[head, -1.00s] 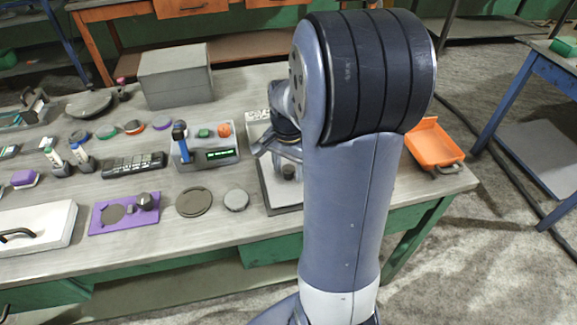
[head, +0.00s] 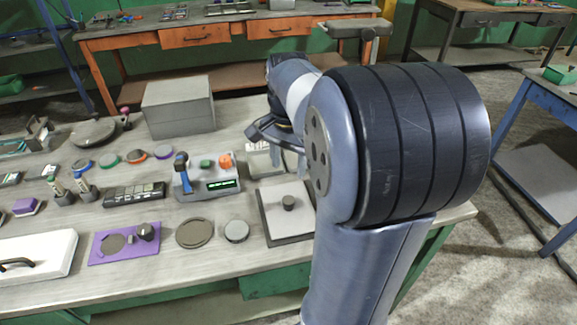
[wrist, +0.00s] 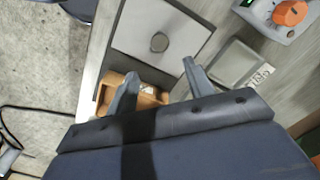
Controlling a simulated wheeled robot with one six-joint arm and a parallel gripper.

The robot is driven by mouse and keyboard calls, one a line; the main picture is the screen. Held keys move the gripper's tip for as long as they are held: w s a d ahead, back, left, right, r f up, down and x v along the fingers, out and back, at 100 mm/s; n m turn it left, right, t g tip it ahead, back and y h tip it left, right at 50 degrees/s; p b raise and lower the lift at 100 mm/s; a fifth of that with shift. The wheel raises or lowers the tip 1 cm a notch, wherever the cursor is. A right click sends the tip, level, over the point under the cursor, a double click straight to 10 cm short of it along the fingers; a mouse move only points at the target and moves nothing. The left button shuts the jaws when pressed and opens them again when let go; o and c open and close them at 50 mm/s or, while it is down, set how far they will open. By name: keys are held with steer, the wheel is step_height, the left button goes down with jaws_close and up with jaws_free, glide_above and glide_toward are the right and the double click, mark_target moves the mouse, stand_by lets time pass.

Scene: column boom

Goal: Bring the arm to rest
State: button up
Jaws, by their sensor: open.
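My gripper (head: 275,142) is over the far right part of the bench in the head view, partly hidden by my own arm. In the wrist view my gripper (wrist: 160,68) has its two fingers spread, with nothing held between them. A pale square plate with a round knob on a dark base (head: 270,227) lies on the bench below and nearer than the gripper. The plate also shows in the wrist view (wrist: 180,40), beyond the fingertips and apart from them.
An orange tray (wrist: 148,98) shows partly behind the fingers. Another bench with orange drawers (head: 195,38) stands behind.

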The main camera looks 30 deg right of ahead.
mark_target(288, 200)
step_height(288, 200, down, 12)
steer(key=shift+r+b, duration=0.1)
steer(key=shift+b, duration=0.4)
steer(key=shift+r, duration=1.4)
